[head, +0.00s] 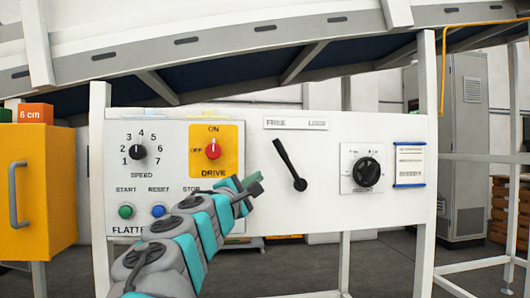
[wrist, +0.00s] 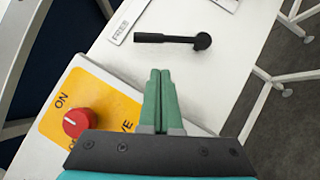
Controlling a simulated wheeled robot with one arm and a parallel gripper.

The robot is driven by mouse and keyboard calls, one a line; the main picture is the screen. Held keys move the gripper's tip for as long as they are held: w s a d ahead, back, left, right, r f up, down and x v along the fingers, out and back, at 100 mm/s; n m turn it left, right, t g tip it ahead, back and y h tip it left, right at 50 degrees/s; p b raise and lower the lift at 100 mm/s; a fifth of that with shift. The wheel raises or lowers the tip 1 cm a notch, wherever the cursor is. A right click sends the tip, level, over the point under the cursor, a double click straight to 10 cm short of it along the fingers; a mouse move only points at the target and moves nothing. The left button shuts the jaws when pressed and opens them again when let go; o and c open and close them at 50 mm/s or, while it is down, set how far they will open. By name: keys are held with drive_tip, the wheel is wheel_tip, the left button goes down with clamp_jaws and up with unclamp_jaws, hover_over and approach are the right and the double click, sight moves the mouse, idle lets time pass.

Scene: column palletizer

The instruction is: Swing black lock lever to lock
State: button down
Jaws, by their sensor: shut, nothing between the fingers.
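The black lock lever (head: 288,163) is on the white panel (head: 330,215), right of the yellow drive plate. Its pivot is at the lower right and its arm tilts up and left, toward the FREE end of the FREE/LOCK label (head: 296,123). In the wrist view the green fingertips (wrist: 160,75) are together, below the lever with a gap between.
The red drive switch (head: 213,151) on its yellow plate (head: 230,132) is left of my gripper. A black rotary knob (head: 367,171) sits to the right of the lever. Speed knob (head: 138,152) and green and blue buttons are at left. The panel around the lever is clear.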

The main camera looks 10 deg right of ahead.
sight(287, 163)
drive_tip(key=a, duration=0.2)
drive_tip(key=a+n+t, duration=0.1)
drive_tip(key=shift+w+r+y, duration=0.25)
drive_tip(key=shift+r+y, duration=0.05)
drive_tip(key=shift+y, duration=0.1)
drive_tip(key=shift+d, duration=0.1)
drive_tip(key=shift+s+d+r+p+x, duration=0.25)
drive_tip(key=shift+d+p+x, duration=0.1)
drive_tip(key=shift+x, duration=1.8)
drive_tip(key=shift+s+d+r+p+x, duration=0.15)
drive_tip(key=shift+s+d+p+x, duration=0.2)
drive_tip(key=shift+x, duration=1.8)
drive_tip(key=shift+s+d+r+p+x, duration=0.2)
drive_tip(key=shift+d+p+x, duration=0.15)
drive_tip(key=shift+x, duration=1.8)
drive_tip(key=shift+d, duration=0.1)
